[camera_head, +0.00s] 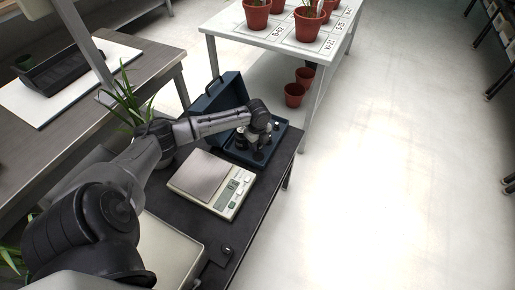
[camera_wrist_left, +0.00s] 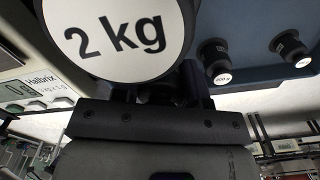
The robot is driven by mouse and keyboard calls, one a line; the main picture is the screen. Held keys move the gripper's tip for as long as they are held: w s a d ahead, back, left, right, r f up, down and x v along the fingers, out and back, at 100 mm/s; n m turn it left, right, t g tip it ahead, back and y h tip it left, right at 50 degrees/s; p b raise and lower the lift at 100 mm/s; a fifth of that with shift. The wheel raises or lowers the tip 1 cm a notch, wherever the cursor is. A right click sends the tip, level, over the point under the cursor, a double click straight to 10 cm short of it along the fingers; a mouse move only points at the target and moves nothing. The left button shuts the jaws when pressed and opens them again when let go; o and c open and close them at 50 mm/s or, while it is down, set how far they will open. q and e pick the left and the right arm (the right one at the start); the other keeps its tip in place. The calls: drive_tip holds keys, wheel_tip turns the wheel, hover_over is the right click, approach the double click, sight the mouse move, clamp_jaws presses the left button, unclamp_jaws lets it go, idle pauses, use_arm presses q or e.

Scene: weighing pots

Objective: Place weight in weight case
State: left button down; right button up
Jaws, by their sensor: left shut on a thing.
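The weight case (camera_head: 216,97) is a dark blue box with its lid open, at the far end of the dark table. My left gripper (camera_head: 257,147) is over the case and shut on the 2 kg weight. In the left wrist view the weight's round white "2 kg" label (camera_wrist_left: 118,38) fills the upper left. Smaller black weights stand in the case in that view, one marked 200 g (camera_wrist_left: 215,62) and another (camera_wrist_left: 290,48) beside it. I cannot tell whether the 2 kg weight touches the case floor. My right gripper is not in view.
A scale (camera_head: 200,178) with an empty plate stands in front of the case; its display (camera_wrist_left: 22,90) reads 0 g. A potted plant (camera_head: 128,103) is left of the case. A white table (camera_head: 270,36) with red pots stands behind. The floor at right is clear.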

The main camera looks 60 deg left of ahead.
use_arm(q)
wheel_tip(320, 180, down, 2)
drive_tip(key=shift+d+f+b, duration=0.1)
drive_tip(key=shift+f+b, duration=0.05)
drive_tip(key=shift+b, duration=0.4)
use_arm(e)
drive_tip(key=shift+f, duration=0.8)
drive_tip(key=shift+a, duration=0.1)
use_arm(q)
drive_tip(key=c, duration=0.7)
unclamp_jaws()
drive_tip(key=shift+f, duration=0.15)
drive_tip(key=shift+o, duration=0.2)
drive_tip(key=shift+r, duration=0.4)
wheel_tip(320, 180, up, 10)
drive_tip(key=p, duration=0.5)
drive_tip(key=shift+r+p, duration=0.6)
drive_tip(key=shift+r, duration=0.25)
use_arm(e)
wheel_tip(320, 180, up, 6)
